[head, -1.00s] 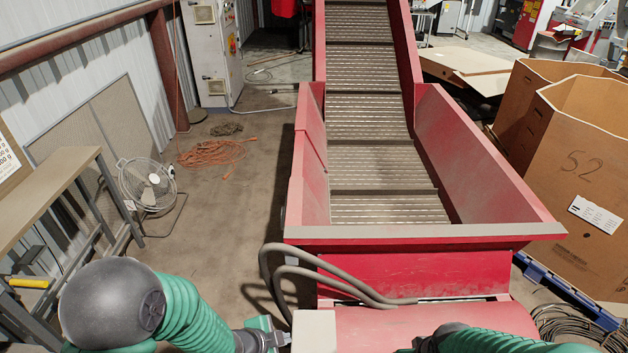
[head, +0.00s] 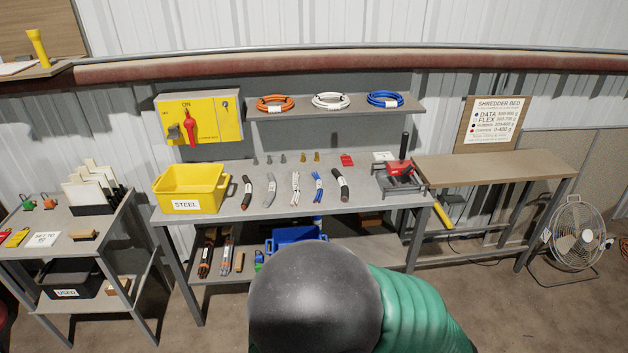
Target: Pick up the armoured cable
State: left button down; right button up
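Several short cable pieces lie in a row on the grey workbench (head: 225,216): a black piece with a copper-coloured end (head: 247,192), a grey piece (head: 270,188), a white bundle (head: 295,187), a blue bundle (head: 318,187) and another black piece (head: 340,185). I cannot tell for certain which is the armoured cable.
A yellow STEEL bin (head: 190,188) stands at the bench's left end, a red-and-black device (head: 400,172) at its right. A blue bin (head: 296,235) sits below. A side table (head: 75,222) is left, another bench (head: 495,168) and a fan (head: 575,235) right. Floor in front is open.

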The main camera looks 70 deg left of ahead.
aim_at(343, 186)
jog(key=j+u, duration=0.1)
jog(key=u, duration=1.3)
jog(key=k+j, duration=0.05)
jog(key=j, duration=0.05)
